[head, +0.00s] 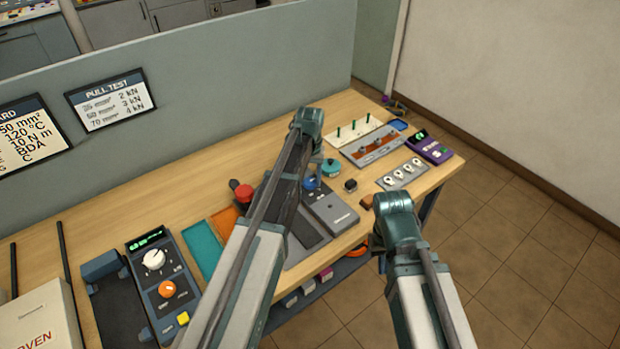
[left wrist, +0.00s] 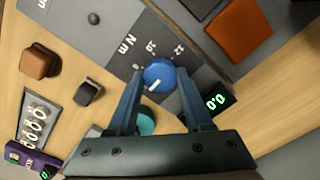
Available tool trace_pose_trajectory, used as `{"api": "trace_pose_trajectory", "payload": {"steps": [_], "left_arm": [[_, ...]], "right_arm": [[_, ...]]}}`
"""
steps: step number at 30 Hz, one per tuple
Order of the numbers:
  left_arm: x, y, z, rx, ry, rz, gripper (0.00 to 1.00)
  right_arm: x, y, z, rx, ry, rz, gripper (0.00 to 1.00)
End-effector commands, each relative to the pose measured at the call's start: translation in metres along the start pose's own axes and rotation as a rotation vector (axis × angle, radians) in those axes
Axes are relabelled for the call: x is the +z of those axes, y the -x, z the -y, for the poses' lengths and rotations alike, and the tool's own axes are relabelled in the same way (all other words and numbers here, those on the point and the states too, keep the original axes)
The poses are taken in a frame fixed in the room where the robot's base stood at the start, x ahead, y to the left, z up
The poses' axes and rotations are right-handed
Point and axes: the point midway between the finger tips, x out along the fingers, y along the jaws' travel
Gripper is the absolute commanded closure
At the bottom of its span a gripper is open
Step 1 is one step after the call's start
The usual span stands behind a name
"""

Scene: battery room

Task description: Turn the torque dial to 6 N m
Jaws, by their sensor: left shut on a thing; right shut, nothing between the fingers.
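The blue torque dial (left wrist: 158,74) sits on a grey panel in the left wrist view, with "N m" and scale numbers such as 10 and 12 printed around its far side. Its white pointer line faces lower left in that view. My left gripper (left wrist: 158,82) is shut on the dial, one finger on each side. In the head view the dial (head: 310,183) is partly hidden by my left arm. A small display (left wrist: 216,102) beside it reads 0.0 in green. My right gripper (head: 378,238) is shut and empty near the table's front edge, its fingertips mostly hidden.
A teal round object (head: 331,168) and a black block (head: 350,185) stand close to the dial. A red knob (head: 243,193) is left of my left arm. A purple meter (head: 430,149) is at the right end.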

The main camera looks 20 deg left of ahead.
Motion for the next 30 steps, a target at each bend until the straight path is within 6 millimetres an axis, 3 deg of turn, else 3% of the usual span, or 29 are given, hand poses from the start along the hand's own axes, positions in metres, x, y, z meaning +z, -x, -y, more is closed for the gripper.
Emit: {"api": "trace_pose_trajectory", "payload": {"steps": [9, 10, 15, 30], "left_arm": [[-0.0001, 0.0000, 0.0001, 0.000, 0.004, 0.000, 1.00], [-0.0001, 0.0000, 0.0001, 0.000, 0.004, 0.000, 0.46], [0.0000, 0.0000, 0.0001, 0.000, 0.003, 0.000, 0.19], [0.0000, 0.0098, 0.0000, 0.000, 0.001, 0.000, 0.19]], "right_arm": [[0.0000, 0.0000, 0.0000, 0.000, 0.000, 0.000, 1.00], [0.0000, 0.0000, 0.0000, 0.000, 0.000, 0.000, 1.00], [0.0000, 0.0000, 0.0000, 0.000, 0.000, 0.000, 1.00], [0.0006, 0.0097, -0.0009, 0.000, 0.000, 0.000, 1.00]]}}
